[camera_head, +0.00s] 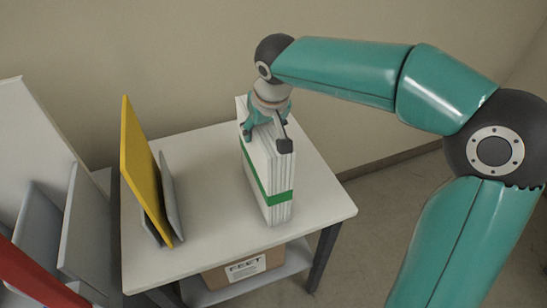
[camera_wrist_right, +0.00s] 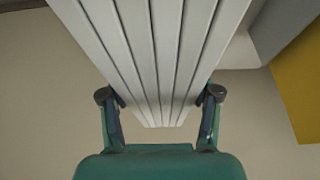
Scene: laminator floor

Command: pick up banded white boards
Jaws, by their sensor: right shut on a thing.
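The banded white boards (camera_head: 268,180) stand upright on edge as a stack on the white table, with a green band around their lower part. My right gripper (camera_head: 265,130) reaches them from above and is shut on the top of the stack, one finger on each side. In the right wrist view the boards (camera_wrist_right: 155,50) show as several parallel pale edges between the two fingers of my right gripper (camera_wrist_right: 161,97). I cannot tell whether the stack's bottom touches the table. My left gripper is not in view.
A yellow board (camera_head: 143,165) leans in a grey holder (camera_head: 171,195) left of the boards on the white table (camera_head: 210,155). A cardboard box (camera_head: 240,270) sits on the shelf below. Grey panels (camera_head: 75,225) and a red piece (camera_head: 35,275) stand at far left. A wall is behind.

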